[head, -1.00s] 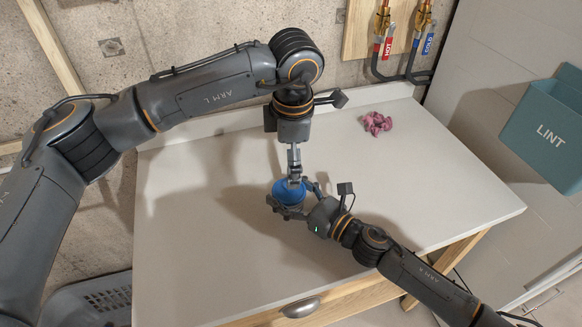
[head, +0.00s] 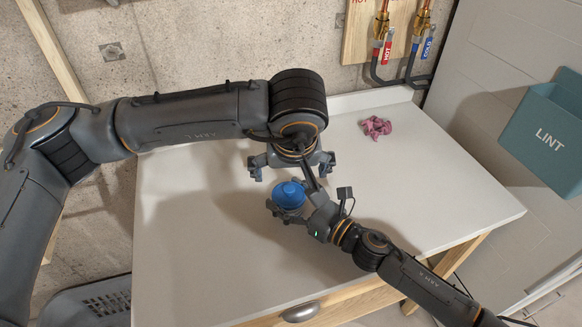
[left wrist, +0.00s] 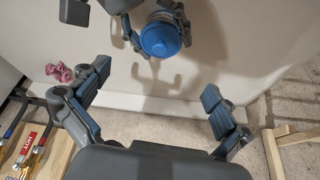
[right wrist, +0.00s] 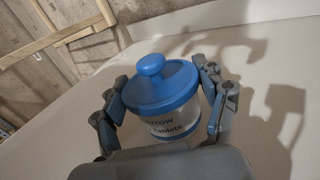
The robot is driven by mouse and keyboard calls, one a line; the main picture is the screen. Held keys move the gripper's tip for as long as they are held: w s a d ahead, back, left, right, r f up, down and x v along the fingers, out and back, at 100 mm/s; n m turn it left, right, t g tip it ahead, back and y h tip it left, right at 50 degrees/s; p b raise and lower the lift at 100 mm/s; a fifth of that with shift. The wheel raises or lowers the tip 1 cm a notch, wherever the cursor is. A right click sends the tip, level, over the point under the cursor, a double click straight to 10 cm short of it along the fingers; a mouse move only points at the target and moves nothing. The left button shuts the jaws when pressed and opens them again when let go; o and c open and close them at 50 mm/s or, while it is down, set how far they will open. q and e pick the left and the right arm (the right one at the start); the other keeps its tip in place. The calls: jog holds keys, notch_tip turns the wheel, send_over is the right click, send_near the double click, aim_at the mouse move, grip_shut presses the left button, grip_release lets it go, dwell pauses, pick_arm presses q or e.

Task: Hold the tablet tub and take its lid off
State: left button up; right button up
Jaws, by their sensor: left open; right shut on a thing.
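The tablet tub (right wrist: 170,130) is white with a dark printed label, and its blue lid (right wrist: 162,86) with a round knob sits on top. My right gripper (right wrist: 160,100) is shut around the tub's sides, one finger on each side. In the head view the tub shows mostly as its blue lid (head: 289,193), over the table. My left gripper (head: 290,168) is open and empty, just behind the tub in the picture and apart from the lid. In the left wrist view the lid (left wrist: 160,38) shows beyond the spread fingers (left wrist: 155,85).
The white worktop (head: 210,250) is mostly clear. A crumpled pink cloth (head: 376,126) lies at its back right. Hot and cold valves (head: 400,45) are on the wall behind. A teal LINT bin (head: 545,125) hangs at the right. A grey basket (head: 90,302) stands at lower left.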

aim_at(289, 190)
pick_arm(q)
jog(key=x, duration=1)
jog(key=shift+f, duration=0.2)
jog(key=shift+c, duration=0.4)
